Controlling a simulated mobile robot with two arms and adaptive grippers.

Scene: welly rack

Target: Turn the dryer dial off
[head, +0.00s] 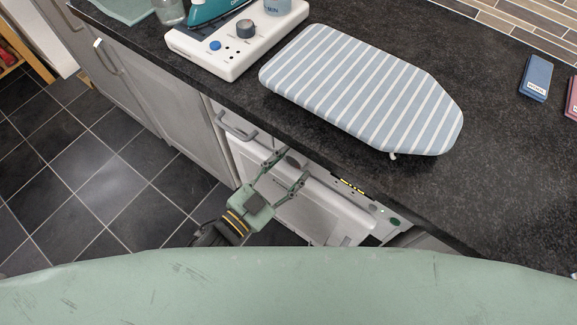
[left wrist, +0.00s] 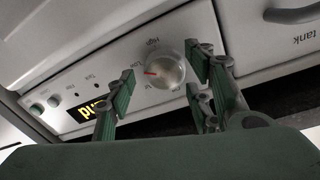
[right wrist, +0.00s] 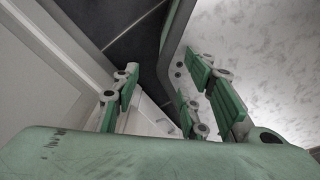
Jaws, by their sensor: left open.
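The dryer (head: 318,212) is a white machine under the dark worktop, with its control panel along the top. In the left wrist view, the round silver dial (left wrist: 165,72) has a red mark pointing toward the "Low" label. My left gripper (left wrist: 161,80) is open, with its fingers on either side of the dial; I cannot tell whether they touch it. In the head view my left gripper (head: 288,170) reaches the panel below the worktop edge. My right gripper (right wrist: 165,85) is open and empty in its wrist view, and is outside the head view.
The worktop (head: 480,190) overhangs the panel and holds a striped ironing board (head: 365,90) and a white iron station (head: 225,62).

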